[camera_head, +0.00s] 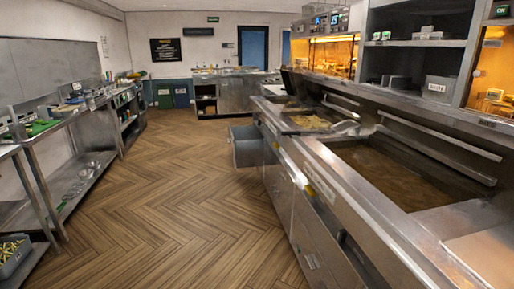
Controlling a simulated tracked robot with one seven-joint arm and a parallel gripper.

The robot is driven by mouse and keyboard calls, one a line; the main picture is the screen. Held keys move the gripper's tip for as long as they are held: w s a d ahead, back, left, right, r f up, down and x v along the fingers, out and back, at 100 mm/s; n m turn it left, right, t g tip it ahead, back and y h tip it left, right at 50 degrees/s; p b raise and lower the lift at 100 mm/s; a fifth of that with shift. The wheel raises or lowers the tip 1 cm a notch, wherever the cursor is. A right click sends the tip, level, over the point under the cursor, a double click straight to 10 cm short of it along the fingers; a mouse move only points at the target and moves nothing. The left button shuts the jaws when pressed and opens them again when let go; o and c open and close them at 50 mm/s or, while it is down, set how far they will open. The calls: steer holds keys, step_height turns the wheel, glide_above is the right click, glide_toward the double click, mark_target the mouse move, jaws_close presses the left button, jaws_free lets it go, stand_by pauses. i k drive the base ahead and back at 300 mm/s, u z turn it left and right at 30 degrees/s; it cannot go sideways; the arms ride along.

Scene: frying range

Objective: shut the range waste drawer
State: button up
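A grey metal drawer (246,150) juts out from the front of the frying range (285,195), toward the far end of the range's run. It stands open into the aisle, and its top edge and near side show. I cannot read a label on it, so I cannot confirm that it is the waste drawer. What is inside it is hard to make out. My gripper is not in view.
The wood floor (165,200) is clear between the range and the steel shelving (90,170) on the left. A crate (14,255) sits low at the left. Fryer vats (385,175) line the range top. Coloured bins (172,97) stand at the back.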

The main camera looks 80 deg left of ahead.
mark_target(246, 143)
steer(key=u, duration=0.45)
steer(key=k, duration=1.05)
steer(key=u, duration=0.9)
steer(key=i, duration=0.35)
steer(key=u, duration=0.75)
steer(key=i, duration=1)
steer(key=u, duration=1.1)
steer(key=i, duration=2.2)
steer(key=z, duration=0.25)
steer(key=i, duration=1.6)
steer(key=z, duration=0.35)
steer(key=k, duration=0.1)
steer(key=z, duration=0.15)
